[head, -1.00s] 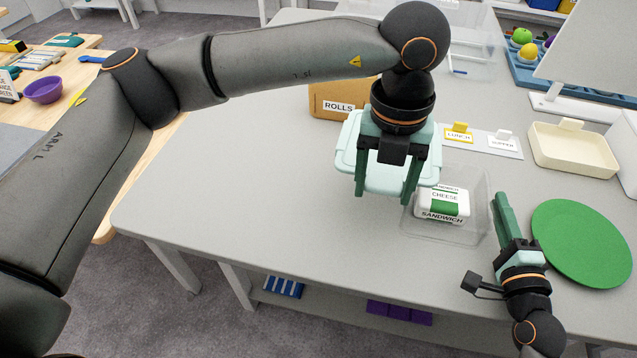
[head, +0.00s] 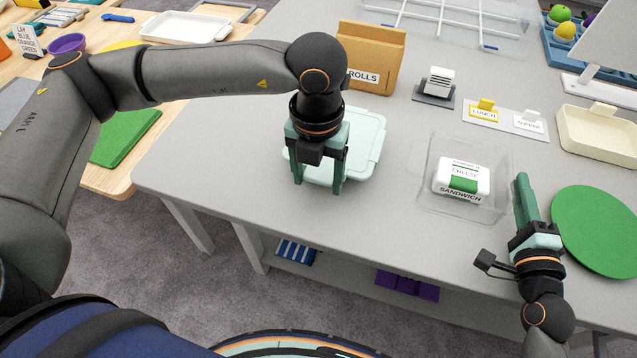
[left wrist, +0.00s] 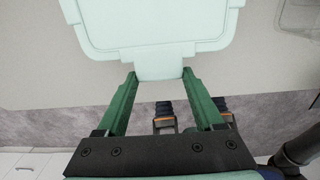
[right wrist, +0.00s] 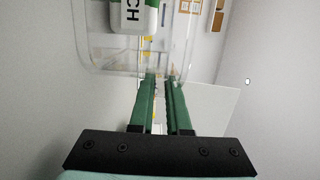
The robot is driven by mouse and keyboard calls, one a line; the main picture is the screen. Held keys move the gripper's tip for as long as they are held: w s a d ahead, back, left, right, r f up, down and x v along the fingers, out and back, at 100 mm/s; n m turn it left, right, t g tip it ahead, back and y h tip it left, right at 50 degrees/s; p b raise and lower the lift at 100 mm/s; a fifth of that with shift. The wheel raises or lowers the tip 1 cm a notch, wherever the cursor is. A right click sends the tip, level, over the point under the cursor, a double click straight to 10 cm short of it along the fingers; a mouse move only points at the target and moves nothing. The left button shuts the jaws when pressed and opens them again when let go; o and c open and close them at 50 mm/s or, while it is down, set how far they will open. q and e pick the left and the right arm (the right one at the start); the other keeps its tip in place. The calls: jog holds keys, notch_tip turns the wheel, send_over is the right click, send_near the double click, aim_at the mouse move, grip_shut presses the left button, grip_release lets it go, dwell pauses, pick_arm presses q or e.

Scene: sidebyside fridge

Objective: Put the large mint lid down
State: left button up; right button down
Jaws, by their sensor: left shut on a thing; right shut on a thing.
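The large mint lid (head: 364,140) is a pale rounded square at the left of the grey table. My left gripper (head: 318,186) is shut on its near tab, which also shows between the fingers in the left wrist view (left wrist: 160,68). The lid looks level and low over the table; I cannot tell whether it touches. The clear box (head: 425,185) stands right of it, open, with a white and green cheese sandwich pack (head: 462,180) inside. My right gripper (head: 522,180) is shut at the box's right wall, seen closely in the right wrist view (right wrist: 159,80).
Behind the lid stands a brown rolls bag (head: 372,62), with a small grey and white stand (head: 436,86) beside it. Label cards (head: 505,118), a cream tray (head: 600,145) and a green disc (head: 605,230) lie to the right. Bare table lies left of the lid.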

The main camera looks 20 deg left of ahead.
pick_arm(q)
jog(key=shift+f, duration=1.8)
pick_arm(e)
jog(key=shift+f, duration=0.4)
pick_arm(q)
jog(key=shift+f, duration=0.1)
jog(key=o, duration=1.5)
jog(key=shift+o, duration=0.2)
notch_tip(320, 180, up, 12)
jog(key=shift+r, duration=0.15)
